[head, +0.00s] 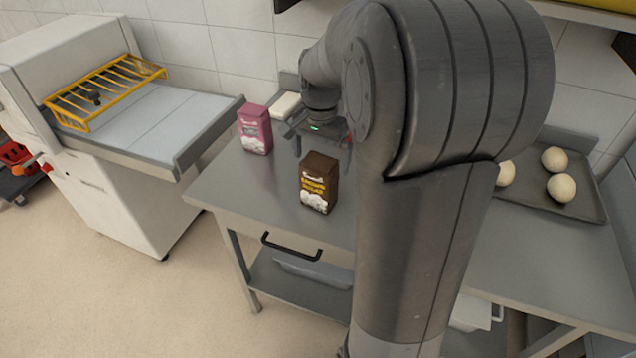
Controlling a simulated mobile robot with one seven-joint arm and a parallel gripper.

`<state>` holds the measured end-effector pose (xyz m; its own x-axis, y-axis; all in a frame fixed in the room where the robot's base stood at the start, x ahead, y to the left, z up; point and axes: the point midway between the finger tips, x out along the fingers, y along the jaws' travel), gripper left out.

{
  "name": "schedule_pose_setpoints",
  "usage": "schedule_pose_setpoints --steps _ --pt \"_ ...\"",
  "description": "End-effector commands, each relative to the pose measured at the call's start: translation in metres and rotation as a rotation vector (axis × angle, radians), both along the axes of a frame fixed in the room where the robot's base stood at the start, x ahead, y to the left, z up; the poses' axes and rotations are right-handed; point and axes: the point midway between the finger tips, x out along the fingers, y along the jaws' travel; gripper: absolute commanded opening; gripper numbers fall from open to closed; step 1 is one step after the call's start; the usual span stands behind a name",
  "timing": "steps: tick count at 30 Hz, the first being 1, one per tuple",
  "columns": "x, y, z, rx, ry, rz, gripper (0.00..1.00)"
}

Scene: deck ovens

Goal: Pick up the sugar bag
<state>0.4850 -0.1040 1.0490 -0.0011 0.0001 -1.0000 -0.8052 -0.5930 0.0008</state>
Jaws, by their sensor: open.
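A brown bag (319,183) with yellow lettering and a white picture stands upright near the front edge of the steel table (236,187). A pink bag (254,130) with white print stands upright further left and back. The print is too small to tell for sure which one is the sugar bag. My gripper (323,153) points down, open and empty, with its fingers spread. It appears above and behind the brown bag and to the right of the pink bag. My arm hides part of its right side.
A tray (584,210) with dough balls (561,187) is at the right. A white machine (100,130) with a yellow wire guard (103,90) stands left, across a gap. A drawer handle (291,247) sticks out in front.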

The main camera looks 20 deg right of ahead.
Motion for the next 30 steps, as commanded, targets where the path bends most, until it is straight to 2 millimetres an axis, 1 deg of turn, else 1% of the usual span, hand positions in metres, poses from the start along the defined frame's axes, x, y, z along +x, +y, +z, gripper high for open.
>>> schedule_pose_setpoints --steps 5,10,13,16,22,23,30 --pt "0.001 0.0 -0.014 0.0 0.001 0.001 1.0" --pt "0.007 0.001 -0.039 0.0 0.003 0.001 1.0" --pt "0.007 0.001 -0.052 0.001 0.002 0.001 1.0" --pt "0.007 0.001 -0.057 0.0 0.0 0.001 1.0" --pt "0.007 0.001 -0.058 0.0 -0.001 0.002 1.0" --pt "0.007 0.001 -0.058 0.0 -0.001 0.002 0.99" --pt "0.007 0.001 -0.058 0.0 -0.001 0.002 0.8"
